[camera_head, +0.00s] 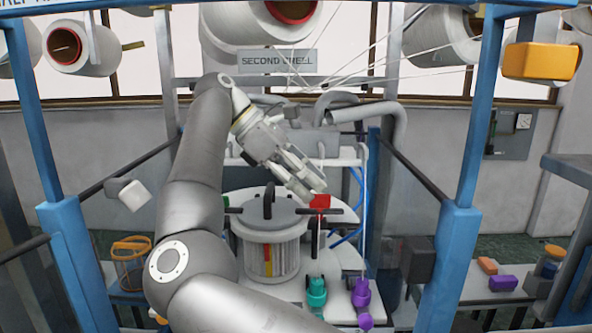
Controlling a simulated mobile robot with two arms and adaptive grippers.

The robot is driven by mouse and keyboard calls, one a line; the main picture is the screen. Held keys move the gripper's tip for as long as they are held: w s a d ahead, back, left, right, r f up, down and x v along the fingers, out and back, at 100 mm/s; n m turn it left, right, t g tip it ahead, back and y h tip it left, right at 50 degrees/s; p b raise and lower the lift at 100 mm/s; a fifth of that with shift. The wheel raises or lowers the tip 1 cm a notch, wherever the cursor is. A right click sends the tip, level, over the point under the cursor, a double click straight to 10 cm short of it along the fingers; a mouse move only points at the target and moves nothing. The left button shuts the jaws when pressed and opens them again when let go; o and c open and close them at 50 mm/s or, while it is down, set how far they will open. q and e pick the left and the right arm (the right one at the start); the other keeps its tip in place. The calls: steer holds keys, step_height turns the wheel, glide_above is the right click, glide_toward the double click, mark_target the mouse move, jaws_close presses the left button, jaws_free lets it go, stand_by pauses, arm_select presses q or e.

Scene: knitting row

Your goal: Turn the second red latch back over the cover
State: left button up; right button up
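A red latch (320,201) shows at the right edge of the round grey cover (285,217), near a dark upright post. The cover sits on a ribbed cylinder and has a black handle (268,201) on top.
Blue uprights (459,230) stand on both sides. Teal (317,292) and purple (361,293) fittings stand in front of the cylinder. Pipes (365,115) and strung threads lie behind. An orange-rimmed basket (131,262) stands left; small blocks lie on a right-hand shelf.

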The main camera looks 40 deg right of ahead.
steer(key=shift+v, duration=1.7)
steer(key=shift+a, duration=0.1)
